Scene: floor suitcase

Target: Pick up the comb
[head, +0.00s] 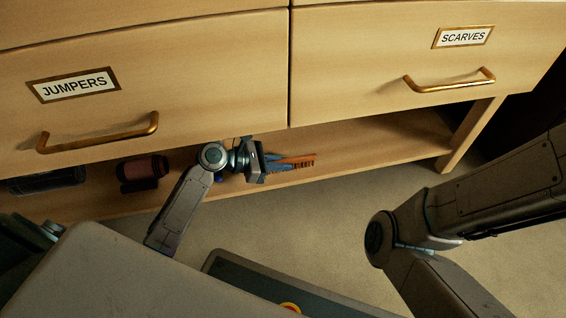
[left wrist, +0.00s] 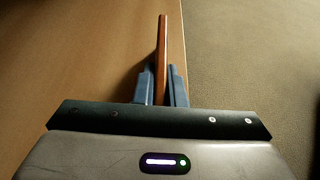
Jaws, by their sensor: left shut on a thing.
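The comb (head: 303,161) is orange-brown with dark teeth along its lower side. It is at the low shelf under the drawers, near the shelf's front edge. My left gripper (head: 280,163) is shut on the comb, whose far end sticks out past the fingertips. In the left wrist view the comb (left wrist: 162,45) stands edge-on between the two blue-grey fingers of my left gripper (left wrist: 162,88). I cannot tell whether the comb still touches the shelf. My right arm shows at the right of the head view, but its gripper is out of the picture.
The low shelf (head: 375,143) holds a dark red roll-like thing (head: 144,169) and a dark flat case (head: 46,181) to the left. The drawers labelled JUMPERS (head: 200,95) and SCARVES (head: 350,55) are closed above.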

